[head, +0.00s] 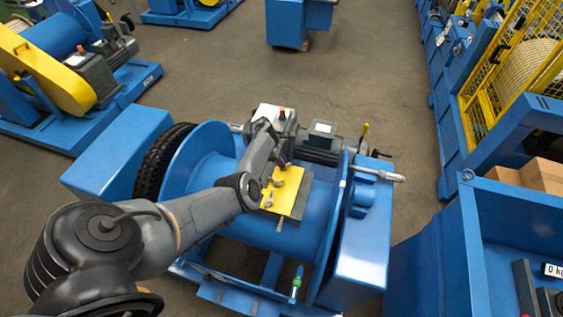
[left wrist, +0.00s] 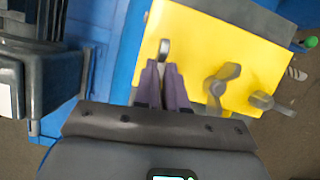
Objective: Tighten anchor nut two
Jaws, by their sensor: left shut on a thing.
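A yellow plate (head: 291,197) lies on the blue drum of the winch in the middle of the head view, with several grey wing-type nuts on it. In the left wrist view the yellow plate (left wrist: 190,40) shows a nut at my fingertips (left wrist: 163,47), a middle wing nut (left wrist: 220,85) and another nut (left wrist: 268,102) near the edge. My left gripper (left wrist: 164,70), with purple fingers, is shut on the first nut, whose top shows beyond the tips. In the head view the left gripper (head: 283,163) is at the plate's far end. Numbers on the nuts are not visible. My right gripper is not seen.
A grey motor (head: 318,146) stands behind the drum, and a black tyre-like ring (head: 158,165) is at its left. A blue bin (head: 470,230) stands at the right, beside a yellow mesh guard (head: 495,65). The floor (head: 220,70) behind the winch is open.

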